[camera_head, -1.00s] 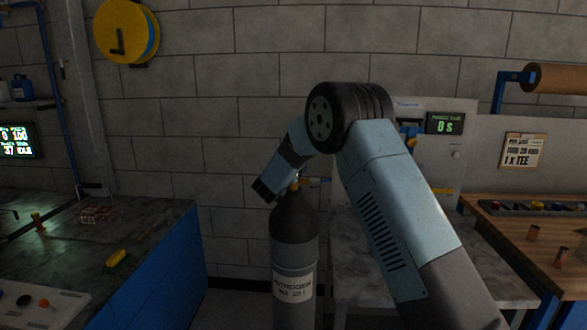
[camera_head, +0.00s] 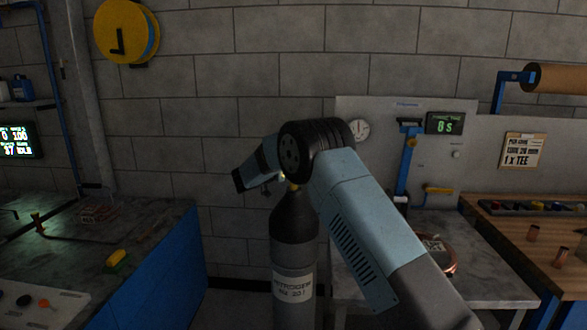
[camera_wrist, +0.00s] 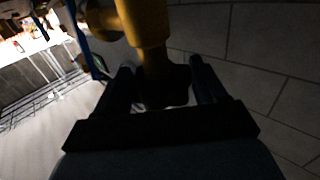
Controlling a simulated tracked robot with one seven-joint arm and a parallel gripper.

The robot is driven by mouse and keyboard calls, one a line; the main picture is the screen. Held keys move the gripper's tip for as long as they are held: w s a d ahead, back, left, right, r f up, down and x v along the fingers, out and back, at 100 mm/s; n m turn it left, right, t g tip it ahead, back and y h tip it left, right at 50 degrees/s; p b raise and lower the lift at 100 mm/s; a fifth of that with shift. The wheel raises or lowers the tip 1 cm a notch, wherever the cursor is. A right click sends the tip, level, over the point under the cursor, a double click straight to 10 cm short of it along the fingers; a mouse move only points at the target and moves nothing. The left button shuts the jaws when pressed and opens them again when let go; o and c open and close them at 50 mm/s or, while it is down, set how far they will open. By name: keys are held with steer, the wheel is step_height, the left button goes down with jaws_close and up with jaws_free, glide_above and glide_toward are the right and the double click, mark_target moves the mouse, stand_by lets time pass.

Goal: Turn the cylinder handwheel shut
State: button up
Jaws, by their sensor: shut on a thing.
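The dark nitrogen cylinder (camera_head: 294,225) stands upright at the centre of the head view, with a white label on its body. Its brass valve (camera_head: 293,187) is partly visible at the top, beside my wrist. In the wrist view the valve's yellow body (camera_wrist: 146,22) comes down from the top edge. The dark handwheel (camera_wrist: 164,92) sits at its end, between the two fingers of my gripper (camera_wrist: 163,76). My gripper is shut on the handwheel. The wheel is in deep shadow, so its turn angle cannot be read. In the head view the fingers are hard to make out.
A dark-topped bench (camera_head: 165,222) with a blue side stands left of the cylinder. A grey table (camera_head: 470,272) with a copper coil (camera_head: 447,252) is at right, partly behind my arm. A wooden bench (camera_head: 520,232) stands farther right. The block wall is behind.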

steer(key=shift+r, duration=0.2)
steer(key=o, duration=1)
steer(key=shift+f, duration=0.15)
steer(key=shift+c, duration=0.2)
steer(key=shift+a, duration=0.15)
steer(key=v, duration=1.3)
steer(key=shift+s+a, duration=0.15)
steer(key=shift+s, duration=0.1)
steer(key=shift+w, duration=0.1)
